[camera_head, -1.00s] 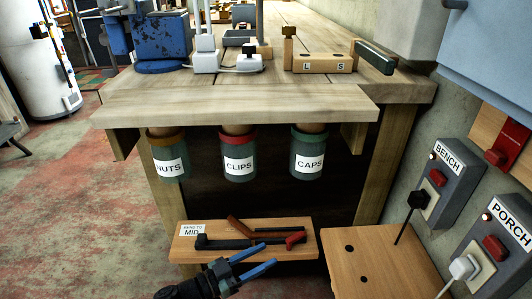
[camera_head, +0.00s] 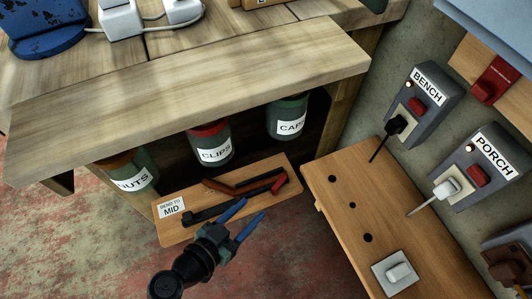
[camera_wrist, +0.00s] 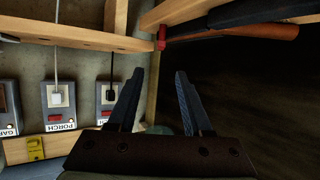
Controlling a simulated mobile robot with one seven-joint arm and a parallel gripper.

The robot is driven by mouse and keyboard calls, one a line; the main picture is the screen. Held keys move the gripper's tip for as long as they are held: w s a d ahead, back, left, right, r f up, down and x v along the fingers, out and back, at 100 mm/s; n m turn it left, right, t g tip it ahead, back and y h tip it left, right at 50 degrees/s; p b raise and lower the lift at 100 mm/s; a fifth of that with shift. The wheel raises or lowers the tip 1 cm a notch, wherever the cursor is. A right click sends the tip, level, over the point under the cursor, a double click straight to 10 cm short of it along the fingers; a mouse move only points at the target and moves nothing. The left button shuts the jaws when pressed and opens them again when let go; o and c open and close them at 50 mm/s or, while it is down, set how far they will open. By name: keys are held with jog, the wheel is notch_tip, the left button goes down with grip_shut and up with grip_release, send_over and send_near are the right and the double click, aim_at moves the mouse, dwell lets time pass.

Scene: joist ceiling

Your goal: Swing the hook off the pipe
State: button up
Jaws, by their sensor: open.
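A wooden board (camera_head: 173,234) labelled "BEND TO MID" sits under the bench. On it lie a dark bar (camera_head: 205,213), a brown bar (camera_head: 217,186) and a short red end (camera_head: 279,185). These look like the pipe and hook parts, but I cannot tell exactly where they join. My gripper (camera_head: 253,207) is open and empty, its blue fingers at the board's front edge. In the wrist view my gripper (camera_wrist: 160,72) is also open with nothing between the fingers. The brown bar (camera_wrist: 240,35) and red end (camera_wrist: 161,36) show beyond the fingers there.
Jars labelled NUTS (camera_head: 133,175), CLIPS (camera_head: 212,148) and CAPS (camera_head: 287,117) hang under the bench top (camera_head: 200,85), above the board. To the right are a wooden panel with holes (camera_head: 340,225) and switch boxes BENCH (camera_head: 425,95) and PORCH (camera_head: 490,165). Open floor lies at lower left.

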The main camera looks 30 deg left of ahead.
aim_at(281, 180)
jog(key=b+x, duration=0.5)
jog(key=x, duration=0.6)
jog(key=shift+w+f+b, duration=0.15)
jog(key=shift+f+b, duration=0.05)
jog(key=shift+b, duration=0.15)
jog(key=shift+w+f, duration=0.1)
jog(key=shift+w, duration=0.45)
grip_shut()
